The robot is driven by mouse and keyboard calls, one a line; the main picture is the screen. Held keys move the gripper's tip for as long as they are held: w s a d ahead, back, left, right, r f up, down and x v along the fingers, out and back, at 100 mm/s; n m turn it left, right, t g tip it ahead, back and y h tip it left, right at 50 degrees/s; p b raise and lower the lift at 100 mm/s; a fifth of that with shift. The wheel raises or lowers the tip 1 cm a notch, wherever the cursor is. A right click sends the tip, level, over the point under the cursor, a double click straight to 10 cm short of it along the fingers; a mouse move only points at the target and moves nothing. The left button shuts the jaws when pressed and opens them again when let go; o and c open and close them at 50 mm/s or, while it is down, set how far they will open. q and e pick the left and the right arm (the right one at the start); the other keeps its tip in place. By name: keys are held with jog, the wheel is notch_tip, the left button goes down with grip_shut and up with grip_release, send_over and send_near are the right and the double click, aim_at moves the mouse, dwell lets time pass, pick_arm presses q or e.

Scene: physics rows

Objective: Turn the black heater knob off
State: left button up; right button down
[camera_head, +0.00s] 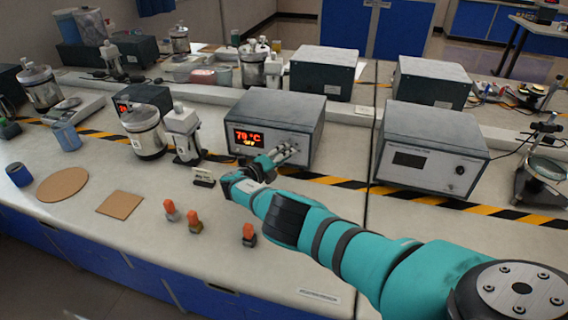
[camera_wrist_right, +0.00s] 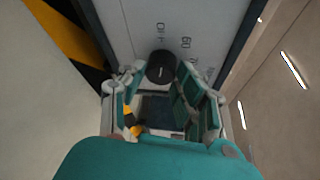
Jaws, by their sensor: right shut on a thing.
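The heater (camera_head: 262,112) is a grey box with a lit display (camera_head: 258,138). The display shows an orange reading of about 70 °C and a smaller yellow line that looks like OFF. The black knob (camera_wrist_right: 161,66) is on its front panel, with printed marks beside it, one like OFF and one like 60. A small pale mark shows on the knob. My right gripper (camera_head: 284,153) is at the panel, its fingers shut around the knob; it also shows in the right wrist view (camera_wrist_right: 163,80). The knob is mostly hidden in the head view. My left gripper is out of view.
Another grey instrument (camera_head: 431,148) stands to the right of the heater. A white device (camera_head: 184,134) and a metal-lidded vessel (camera_head: 144,132) stand to its left. Yellow-black tape (camera_head: 335,181) runs along the bench.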

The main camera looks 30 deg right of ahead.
jog(key=shift+w+n+h+b, duration=0.1)
jog(key=shift+n+h+b, duration=0.3)
jog(key=shift+n+b, duration=0.45)
jog(key=shift+r, duration=0.1)
jog(key=c, duration=0.9)
grip_release()
jog(key=shift+c, duration=0.2)
